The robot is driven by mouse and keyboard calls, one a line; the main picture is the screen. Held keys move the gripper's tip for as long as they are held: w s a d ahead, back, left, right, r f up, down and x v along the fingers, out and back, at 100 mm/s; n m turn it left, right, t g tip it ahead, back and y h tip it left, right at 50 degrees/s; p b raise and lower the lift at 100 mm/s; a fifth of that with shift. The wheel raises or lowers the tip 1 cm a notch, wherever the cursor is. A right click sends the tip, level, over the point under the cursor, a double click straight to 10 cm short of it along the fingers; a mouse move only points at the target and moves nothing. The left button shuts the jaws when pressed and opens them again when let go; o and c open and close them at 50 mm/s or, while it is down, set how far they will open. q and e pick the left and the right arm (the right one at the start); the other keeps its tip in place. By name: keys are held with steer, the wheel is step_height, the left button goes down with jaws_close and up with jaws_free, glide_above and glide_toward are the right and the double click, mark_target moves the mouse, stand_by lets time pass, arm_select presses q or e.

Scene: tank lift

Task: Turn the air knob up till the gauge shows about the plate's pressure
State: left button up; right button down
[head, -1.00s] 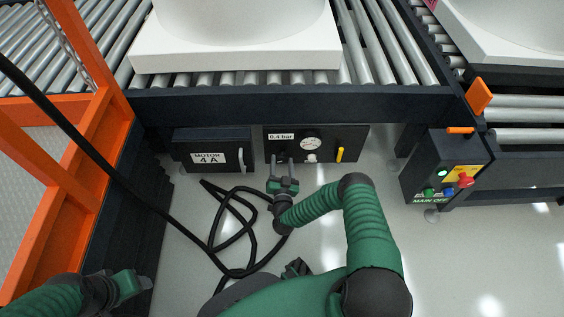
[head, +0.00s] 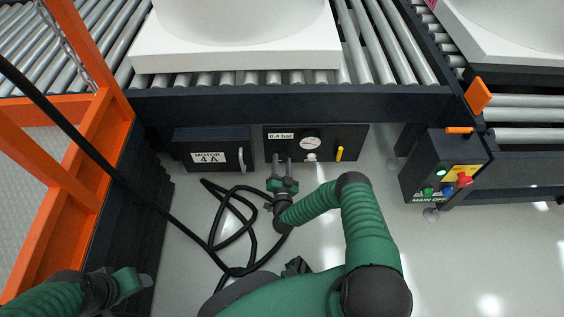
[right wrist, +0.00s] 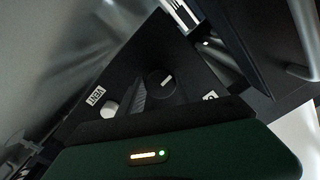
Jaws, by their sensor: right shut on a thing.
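The black air panel (head: 355,133) is under the roller conveyor, with a 0.4 bar plate (head: 281,136) at its upper left. Beside the plate is a round white gauge (head: 311,143); its needle is too small to read. My right gripper (head: 283,160) reaches the panel's lower left and is shut on the dark air knob, mostly hidden in the head view. In the right wrist view the knob (right wrist: 160,81) shows a pale mark, beside a ridged finger. My left gripper (head: 138,284) is at the lower left, away from the panel; its jaw opening is unclear.
A white knob (head: 311,157) by a VENT label (right wrist: 95,96) and a yellow handle (head: 340,153) are close by. The MOTOR 4 A box (head: 182,153) is left. Black cable (head: 225,230) coils on the floor. A button box (head: 425,165) stands right.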

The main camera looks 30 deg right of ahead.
steer(key=shift+s+d+m+b, duration=0.1)
steer(key=shift+m+b, duration=0.85)
steer(key=shift+m, duration=6.6)
steer(key=shift+s+d+m+b, duration=0.1)
steer(key=shift+m+b, duration=0.8)
steer(key=shift+m, duration=6.65)
steer(key=c, duration=1.1)
jaws_free()
steer(key=shift+o, duration=1.4)
steer(key=shift+w+a+r, duration=0.1)
